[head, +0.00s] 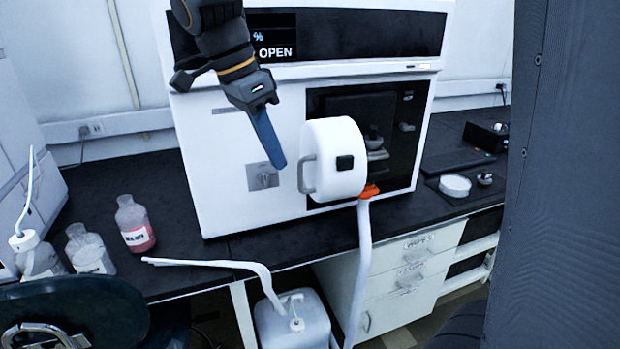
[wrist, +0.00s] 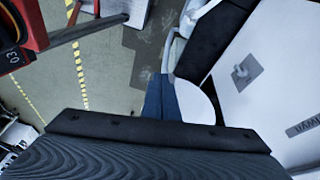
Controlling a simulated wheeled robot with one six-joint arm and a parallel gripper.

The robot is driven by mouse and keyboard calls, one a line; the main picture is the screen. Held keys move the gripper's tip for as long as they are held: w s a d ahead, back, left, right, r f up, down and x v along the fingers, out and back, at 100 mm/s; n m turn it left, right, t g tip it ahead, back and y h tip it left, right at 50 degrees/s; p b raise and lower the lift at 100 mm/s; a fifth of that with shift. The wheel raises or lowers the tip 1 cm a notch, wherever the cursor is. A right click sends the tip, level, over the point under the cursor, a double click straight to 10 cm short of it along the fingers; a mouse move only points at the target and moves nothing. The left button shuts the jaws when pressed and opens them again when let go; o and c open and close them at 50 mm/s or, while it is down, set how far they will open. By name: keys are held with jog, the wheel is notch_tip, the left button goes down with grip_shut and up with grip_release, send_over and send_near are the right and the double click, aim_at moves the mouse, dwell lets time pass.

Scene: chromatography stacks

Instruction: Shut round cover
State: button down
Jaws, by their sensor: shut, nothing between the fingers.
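The round cover (head: 328,178) is a thick white disc-shaped door with a grey side handle (head: 307,174) and a small black square on its face. It stands swung out in front of the dark recess (head: 400,145) of the white instrument (head: 235,150), whose display reads "OPEN". My gripper (head: 279,162) is shut and empty, its blue fingers pointing down just left of the cover, near the handle. I cannot tell whether they touch. In the wrist view the blue fingers (wrist: 160,85) overlap a white rounded part, likely the cover (wrist: 196,105).
A pink-liquid bottle (head: 135,224) and clear bottles (head: 90,252) stand on the dark bench at left. White tubes (head: 361,260) hang by a jug (head: 292,322) below. A black chair (head: 75,315) is at lower left. A large dark panel (head: 560,180) fills the right side.

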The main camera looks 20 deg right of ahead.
aim_at(311, 174)
jog(key=shift+d+f+m+h+p, duration=0.2)
jog(key=shift+d+f+m+p, duration=0.55)
jog(key=shift+d+f, duration=0.9)
jog(key=shift+d+f+m+h+p, duration=0.2)
jog(key=shift+d+f+m+p, duration=0.5)
jog(key=shift+d+f, duration=0.95)
jog(key=shift+d+r, duration=0.25)
